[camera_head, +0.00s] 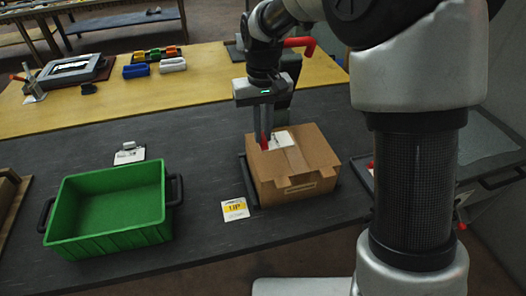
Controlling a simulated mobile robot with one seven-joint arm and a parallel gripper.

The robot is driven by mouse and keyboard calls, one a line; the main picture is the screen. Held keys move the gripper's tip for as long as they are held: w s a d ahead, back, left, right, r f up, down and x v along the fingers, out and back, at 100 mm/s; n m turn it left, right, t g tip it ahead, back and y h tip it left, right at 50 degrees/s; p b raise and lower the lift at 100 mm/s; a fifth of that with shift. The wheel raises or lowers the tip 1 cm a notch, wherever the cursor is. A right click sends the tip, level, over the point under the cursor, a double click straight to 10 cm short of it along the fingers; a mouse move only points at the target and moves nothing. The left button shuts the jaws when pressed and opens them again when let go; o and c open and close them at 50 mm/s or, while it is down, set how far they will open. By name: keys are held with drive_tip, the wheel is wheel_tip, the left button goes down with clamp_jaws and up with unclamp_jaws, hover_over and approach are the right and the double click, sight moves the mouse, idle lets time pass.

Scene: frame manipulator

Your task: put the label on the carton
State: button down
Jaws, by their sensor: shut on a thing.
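The carton (312,157) is a brown cardboard box on the dark grey mat, right of centre, with a closed top and a tape strip across it. My gripper (265,142) points down over the carton's left far part, its red-tipped fingers close together. It is shut on a small white label (284,139), which shows just right of the fingertips, at the carton's top. I cannot tell whether the label lies flat against the carton or is slightly above it. The fingers hide its left edge.
A green crate (108,240) with dark handles stands at left. A yellow and white card (235,209) lies before the carton's left side. A clipboard-like white item (128,154) lies behind the crate. Colored blocks (155,60) and a grey device (72,70) sit on the yellow table area.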

wheel_tip(320, 180, down, 7)
idle(0.3)
drive_tip(key=shift+b, duration=0.3)
drive_tip(key=shift+f, duration=0.2)
drive_tip(key=c, duration=1.8)
unclamp_jaws()
drive_tip(key=shift+r, duration=0.1)
